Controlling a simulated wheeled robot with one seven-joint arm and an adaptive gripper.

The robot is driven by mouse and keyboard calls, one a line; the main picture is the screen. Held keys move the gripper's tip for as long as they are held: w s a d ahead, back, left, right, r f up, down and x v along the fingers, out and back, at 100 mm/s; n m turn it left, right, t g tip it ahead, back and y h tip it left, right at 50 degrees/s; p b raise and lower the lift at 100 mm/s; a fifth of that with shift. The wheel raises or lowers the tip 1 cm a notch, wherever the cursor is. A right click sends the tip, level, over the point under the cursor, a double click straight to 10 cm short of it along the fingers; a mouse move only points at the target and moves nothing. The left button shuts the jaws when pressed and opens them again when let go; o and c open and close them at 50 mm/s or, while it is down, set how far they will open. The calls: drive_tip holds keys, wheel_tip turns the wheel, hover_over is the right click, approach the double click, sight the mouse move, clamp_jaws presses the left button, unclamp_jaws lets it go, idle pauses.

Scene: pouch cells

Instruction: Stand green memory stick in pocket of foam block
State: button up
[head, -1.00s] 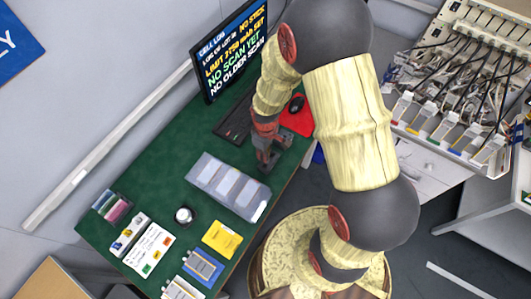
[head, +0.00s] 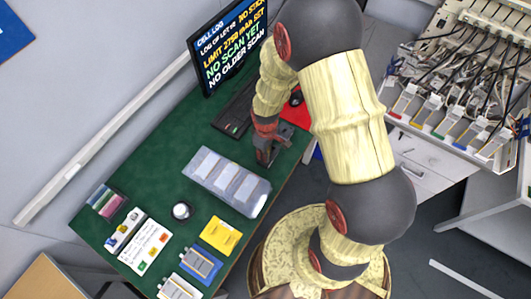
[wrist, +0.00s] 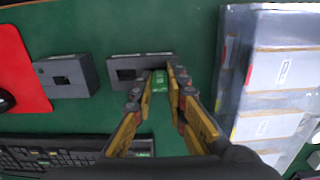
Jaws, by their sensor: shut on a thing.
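The green memory stick (wrist: 160,82) is held upright-looking between the fingertips of my gripper (wrist: 159,86) in the wrist view. My gripper is shut on it. A dark grey block with a dark pocket (wrist: 126,73) lies just beyond the fingertips; the stick overlaps its right part in the picture. I cannot tell whether the stick is in, touching or above the block. A second grey block (wrist: 66,77) with a dark slot lies to its left, apart from it. In the head view my gripper (head: 265,158) points down at the green table, and the stick is hidden.
A clear tray with pouch cells (wrist: 228,75) lies right of the block. A keyboard (wrist: 60,155) and a red mouse mat (wrist: 22,70) are on the left. A monitor (head: 228,45) stands at the back. Bare green table (wrist: 100,25) lies beyond the blocks.

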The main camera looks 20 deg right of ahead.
drive_tip(key=shift+f, duration=0.1)
drive_tip(key=o, duration=0.7)
drive_tip(key=shift+o, duration=0.8)
wheel_tip(320, 180, up, 12)
